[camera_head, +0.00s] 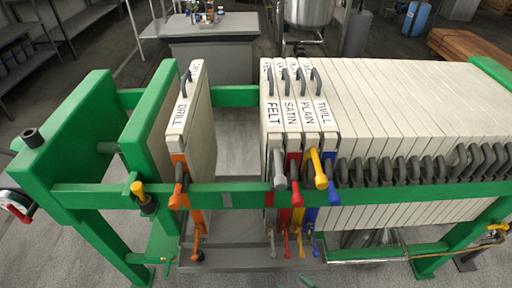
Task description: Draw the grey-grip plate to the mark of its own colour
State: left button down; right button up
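The grey-grip plate is the white plate labelled FELT (272,116), upright at the left end of the right-hand plate pack. Its grey grip (279,168) sticks out at the front above the green side rail (370,194). A grey mark (225,199) shows on the front rail, left of this plate, in the gap. A red mark (268,199) lies near the FELT plate. The DRILL plate (191,116) with an orange grip (179,186) stands apart on the left. Neither gripper can be made out in the view.
SATIN (289,115), PLAIN (306,115) and TWILL (323,115) plates stand close right of FELT, with red, yellow and blue grips. Many white plates follow. The gap between DRILL and FELT is clear. A yellow-topped fitting (142,198) stands at the front rail's left.

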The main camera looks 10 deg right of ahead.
aim_at(277, 181)
jog(key=i+j+z, duration=0.1)
jog(key=j+z, duration=0.85)
jog(key=j, duration=0.2)
jog(key=j+z, duration=0.5)
jog(key=k+j, duration=0.05)
